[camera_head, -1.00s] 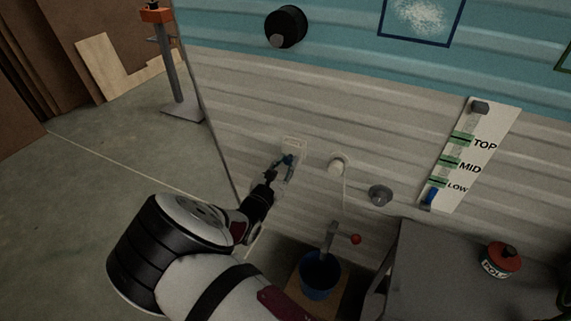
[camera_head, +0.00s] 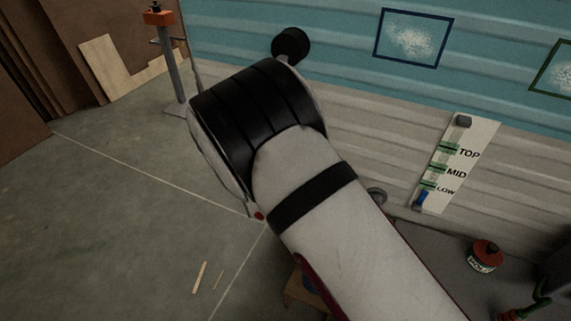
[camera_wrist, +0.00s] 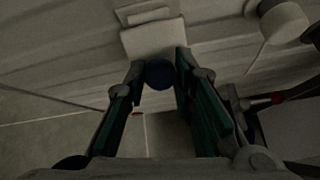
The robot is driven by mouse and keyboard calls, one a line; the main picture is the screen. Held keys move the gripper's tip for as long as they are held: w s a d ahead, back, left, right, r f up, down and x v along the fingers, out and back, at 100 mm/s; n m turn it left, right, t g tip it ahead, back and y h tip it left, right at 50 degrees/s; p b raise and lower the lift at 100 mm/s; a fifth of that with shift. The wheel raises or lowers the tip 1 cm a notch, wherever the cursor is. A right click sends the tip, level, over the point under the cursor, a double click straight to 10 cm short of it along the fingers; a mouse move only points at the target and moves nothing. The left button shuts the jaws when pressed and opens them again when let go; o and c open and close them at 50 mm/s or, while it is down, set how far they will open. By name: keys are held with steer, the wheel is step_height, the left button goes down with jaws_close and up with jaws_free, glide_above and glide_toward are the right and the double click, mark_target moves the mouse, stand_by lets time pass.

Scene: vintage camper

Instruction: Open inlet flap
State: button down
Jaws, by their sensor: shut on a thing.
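In the wrist view, the pale inlet fitting (camera_wrist: 152,38) is on the ribbed camper wall at the top centre. A dark blue round knob (camera_wrist: 159,75) sits just below its lower edge. Whether it is fixed to the flap is too dark to tell. My gripper (camera_wrist: 160,66) has its two green fingers on either side of the knob and is shut on it. In the head view, my arm covers the inlet and my gripper, so neither shows there.
A round white fitting (camera_wrist: 283,20) with a hanging cord is right of the inlet. A level board marked TOP, MID and LOW (camera_head: 458,165) is on the wall. A red-topped can (camera_head: 486,255) stands at lower right. Open floor (camera_head: 110,220) lies to the left.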

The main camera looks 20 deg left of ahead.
step_height(320, 180, up, 2)
steer(key=g, duration=0.3)
steer(key=shift+w+r+g, duration=0.1)
steer(key=shift+w+g, duration=0.05)
steer(key=shift+g, duration=0.15)
steer(key=r+g+b, duration=0.1)
steer(key=g+b, duration=0.1)
steer(key=r+g+b, duration=0.1)
steer(key=g+b, duration=0.1)
steer(key=b, duration=0.1)
steer(key=shift+w+r+g, duration=0.15)
steer(key=shift+w+g, duration=0.2)
steer(key=shift+g, duration=0.05)
steer(key=c, duration=1.3)
jaws_free()
steer(key=shift+c, duration=0.2)
steer(key=v, duration=0.7)
steer(key=shift+r, duration=0.3)
